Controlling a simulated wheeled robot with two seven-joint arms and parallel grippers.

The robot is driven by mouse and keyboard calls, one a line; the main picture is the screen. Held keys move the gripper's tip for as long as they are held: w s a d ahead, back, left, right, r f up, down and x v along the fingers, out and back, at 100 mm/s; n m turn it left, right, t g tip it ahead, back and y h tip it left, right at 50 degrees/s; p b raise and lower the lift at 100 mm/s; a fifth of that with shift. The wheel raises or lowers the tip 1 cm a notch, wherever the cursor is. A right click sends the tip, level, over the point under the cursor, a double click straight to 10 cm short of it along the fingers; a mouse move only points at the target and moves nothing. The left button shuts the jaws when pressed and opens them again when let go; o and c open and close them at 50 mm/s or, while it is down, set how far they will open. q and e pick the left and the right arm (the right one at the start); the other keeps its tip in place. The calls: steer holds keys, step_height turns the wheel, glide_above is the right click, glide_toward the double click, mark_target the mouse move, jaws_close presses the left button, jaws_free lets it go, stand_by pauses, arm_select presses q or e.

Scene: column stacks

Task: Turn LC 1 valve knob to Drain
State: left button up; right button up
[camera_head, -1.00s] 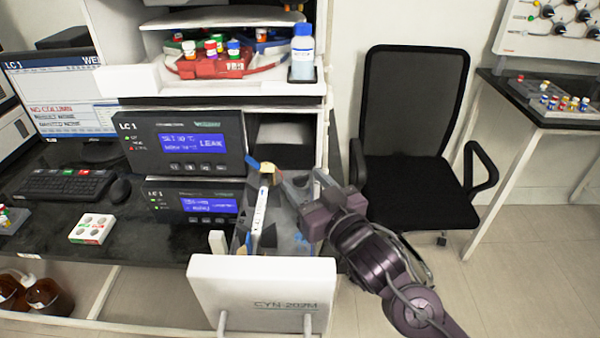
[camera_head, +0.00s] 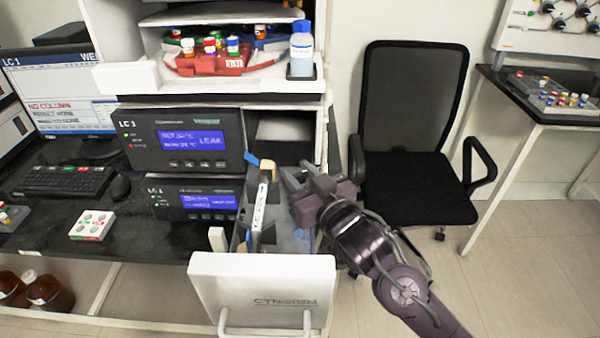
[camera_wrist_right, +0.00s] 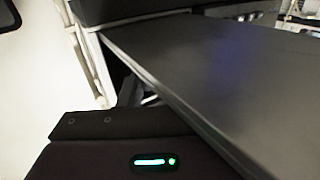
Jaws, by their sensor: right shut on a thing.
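The upper unit (camera_head: 128,124) carries the label LC 1, and its blue screen (camera_head: 191,143) reads LEAK. A second unit (camera_head: 160,208) with a blue screen sits below it. To their right, a white-fronted drawer (camera_head: 232,275) stands pulled out, with a white labelled column (camera_head: 259,207) inside. My right gripper (camera_head: 288,176) reaches in above the drawer's right side, right of the column. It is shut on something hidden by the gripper. No valve knob or Drain mark can be made out. In the right wrist view a dark flat panel hides the fingertips. My left gripper is not in view.
A black chair (camera_head: 415,150) stands right of the bench. A small white box (camera_head: 91,225) and a keyboard (camera_head: 62,180) lie on the left bench.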

steer(key=shift+w+d+r+n+g+y+p, duration=0.1)
steer(key=shift+r+n+g+y+p, duration=0.25)
steer(key=shift+n+y+p, duration=0.35)
steer(key=shift+f+n+g+y+p, duration=0.25)
steer(key=shift+n+g+y+p, duration=0.4)
steer(key=shift+g+y, duration=0.25)
steer(key=o, duration=1)
steer(key=shift+f, duration=0.1)
steer(key=b+v, duration=0.1)
steer(key=v, duration=0.6)
steer(key=shift+s+d, duration=0.2)
steer(key=shift+s, duration=0.2)
